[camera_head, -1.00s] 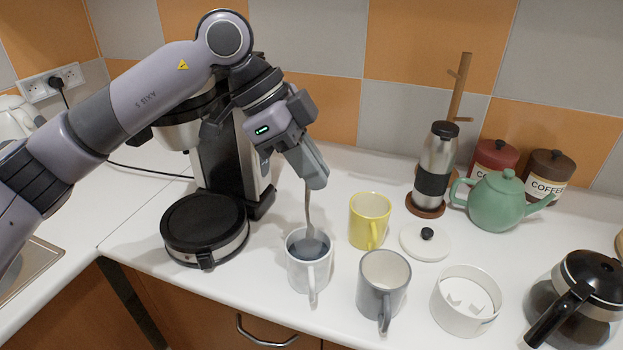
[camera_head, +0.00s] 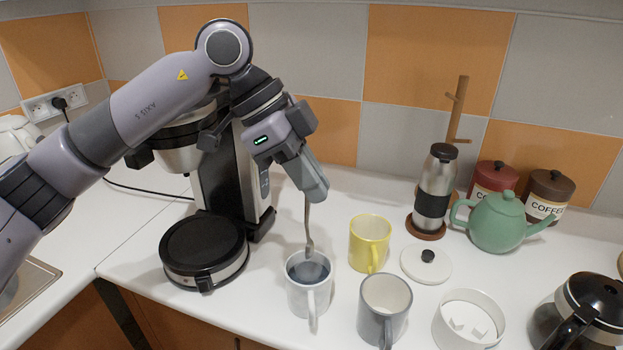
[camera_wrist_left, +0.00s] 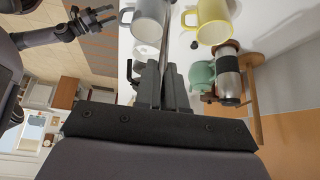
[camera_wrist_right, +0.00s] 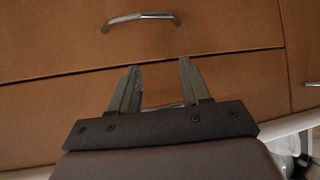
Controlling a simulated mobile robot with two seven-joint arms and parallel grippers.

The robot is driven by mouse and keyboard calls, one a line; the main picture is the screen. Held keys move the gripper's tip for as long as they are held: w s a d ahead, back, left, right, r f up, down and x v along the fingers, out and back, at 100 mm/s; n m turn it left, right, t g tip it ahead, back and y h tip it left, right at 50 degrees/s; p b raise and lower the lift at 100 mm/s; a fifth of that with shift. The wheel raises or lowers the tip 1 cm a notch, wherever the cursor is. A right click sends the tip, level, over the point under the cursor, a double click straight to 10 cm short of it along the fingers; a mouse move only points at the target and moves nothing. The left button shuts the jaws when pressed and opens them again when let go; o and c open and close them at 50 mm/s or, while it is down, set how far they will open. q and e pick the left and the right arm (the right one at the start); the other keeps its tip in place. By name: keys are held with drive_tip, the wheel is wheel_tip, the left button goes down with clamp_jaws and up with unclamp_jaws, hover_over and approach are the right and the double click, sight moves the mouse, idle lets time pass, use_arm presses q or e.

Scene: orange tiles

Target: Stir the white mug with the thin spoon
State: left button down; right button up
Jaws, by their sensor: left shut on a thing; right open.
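The white mug (camera_head: 309,297) stands upright on the counter with dark liquid inside and its handle toward the front. My left gripper (camera_head: 315,190) is above it, shut on the thin spoon (camera_head: 308,222), which hangs nearly upright. The spoon's bowl shows at the far side of the mug's opening; I cannot tell whether its tip touches the liquid. The left wrist view shows the spoon's handle (camera_wrist_left: 167,40) between the fingers. My right gripper (camera_wrist_right: 160,68) is open and empty in front of the wooden drawers, and it also shows in the left wrist view (camera_wrist_left: 98,22).
A yellow mug (camera_head: 369,243) and a grey mug (camera_head: 383,310) stand close right of the white mug. A coffee maker (camera_head: 205,250) is at left. A white lid (camera_head: 425,264), an open white container (camera_head: 468,320), a green teapot (camera_head: 497,222) and a glass coffee pot (camera_head: 577,310) are further right.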

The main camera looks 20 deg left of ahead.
use_arm(q)
drive_tip(key=shift+r, duration=2.45)
